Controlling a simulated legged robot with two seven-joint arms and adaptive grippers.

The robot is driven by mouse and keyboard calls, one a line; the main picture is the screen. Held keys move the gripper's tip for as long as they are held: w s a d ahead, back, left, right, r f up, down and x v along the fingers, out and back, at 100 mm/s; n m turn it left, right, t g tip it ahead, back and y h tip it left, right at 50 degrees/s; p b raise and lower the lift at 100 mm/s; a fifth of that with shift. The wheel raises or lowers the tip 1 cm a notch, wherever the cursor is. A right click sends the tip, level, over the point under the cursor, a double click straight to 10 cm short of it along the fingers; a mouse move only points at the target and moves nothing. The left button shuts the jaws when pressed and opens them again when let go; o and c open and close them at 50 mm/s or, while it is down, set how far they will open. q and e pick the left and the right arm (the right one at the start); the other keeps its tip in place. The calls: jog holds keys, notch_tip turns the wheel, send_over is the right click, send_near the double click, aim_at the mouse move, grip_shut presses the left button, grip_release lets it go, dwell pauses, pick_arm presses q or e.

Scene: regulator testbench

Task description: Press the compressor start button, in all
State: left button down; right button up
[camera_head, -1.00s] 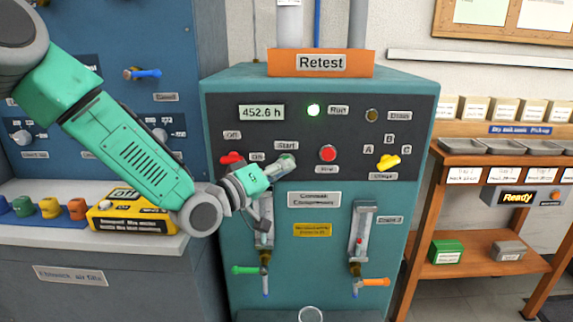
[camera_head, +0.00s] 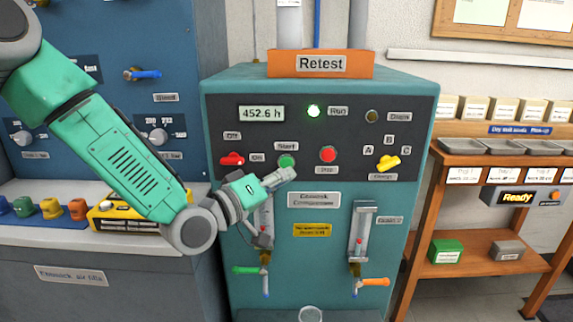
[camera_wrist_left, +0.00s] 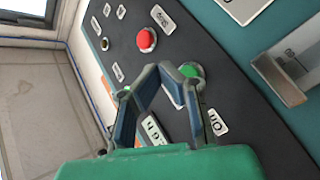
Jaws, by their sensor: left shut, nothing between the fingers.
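The green start button (camera_head: 287,161) sits under the "Start" label on the dark panel of the teal compressor cabinet (camera_head: 225,220). In the left wrist view the green button (camera_wrist_left: 190,71) shows beside the tips of my left gripper (camera_wrist_left: 163,70). The red stop button (camera_head: 328,154) is to the right of the start button. The green lamp (camera_head: 313,110) beside "Run" is lit, and the display (camera_head: 262,113) reads 452.6 h. My right gripper is not in view.
A red switch (camera_head: 232,159) is left of the start button and a yellow selector (camera_head: 388,162) is right of the stop button. Flow gauges (camera_head: 361,232) with valves stick out below the panel. A wooden shelf (camera_head: 480,268) stands at the right.

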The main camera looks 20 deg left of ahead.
pick_arm(q)
jog(key=shift+s+d, duration=0.2)
jog(key=shift+s, duration=0.5)
jog(key=shift+s+d, duration=0.2)
jog(key=shift+s, duration=0.45)
